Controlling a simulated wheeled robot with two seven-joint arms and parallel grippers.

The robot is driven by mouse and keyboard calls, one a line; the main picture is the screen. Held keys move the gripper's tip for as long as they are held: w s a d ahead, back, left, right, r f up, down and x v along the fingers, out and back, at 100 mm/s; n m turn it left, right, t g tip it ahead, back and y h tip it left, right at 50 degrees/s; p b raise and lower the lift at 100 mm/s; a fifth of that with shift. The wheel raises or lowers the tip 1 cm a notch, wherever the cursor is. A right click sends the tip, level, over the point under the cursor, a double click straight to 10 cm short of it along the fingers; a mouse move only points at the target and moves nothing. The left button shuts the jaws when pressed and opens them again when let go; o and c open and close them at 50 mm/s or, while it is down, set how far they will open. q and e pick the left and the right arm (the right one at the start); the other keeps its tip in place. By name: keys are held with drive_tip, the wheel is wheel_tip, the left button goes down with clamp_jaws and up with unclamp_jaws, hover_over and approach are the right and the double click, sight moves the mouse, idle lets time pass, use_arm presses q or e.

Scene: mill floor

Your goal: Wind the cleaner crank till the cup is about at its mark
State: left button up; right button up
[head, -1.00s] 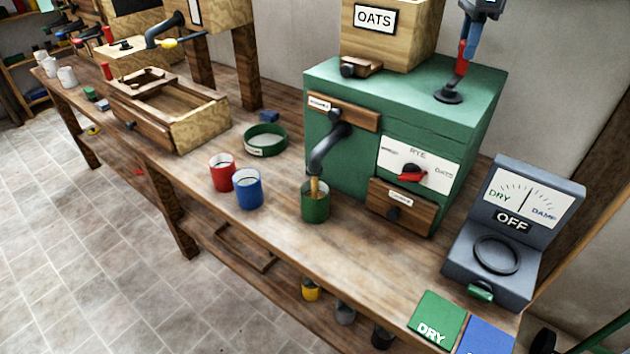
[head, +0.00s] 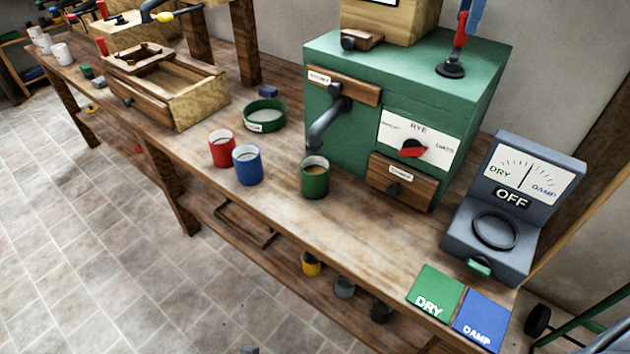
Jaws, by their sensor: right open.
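The green cleaner (head: 335,58) stands on the bench. Its crank (head: 452,68) is on top, a black hub with a red grip rising to the frame's top edge. A blue finger of my right gripper (head: 476,14) shows beside the red grip; the rest is cut off above, and that gripper is open. The green cup (head: 315,182) stands upright under the dark spout (head: 326,128) with brown grain inside. No stream falls from the spout. I cannot make out a mark in the cup. The red pointer (head: 412,149) is on the RYE panel. My left gripper is not seen.
A red cup (head: 222,150) and a blue cup (head: 248,167) stand left of the green cup. A green ring-shaped dish (head: 264,117) is behind them. A meter reading OFF (head: 510,200) and DRY and DAMP cards (head: 436,293) are at right. The bench front is clear.

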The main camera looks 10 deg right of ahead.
drive_tip(key=shift+r+p, duration=2.1)
drive_tip(key=shift+r, duration=2.4)
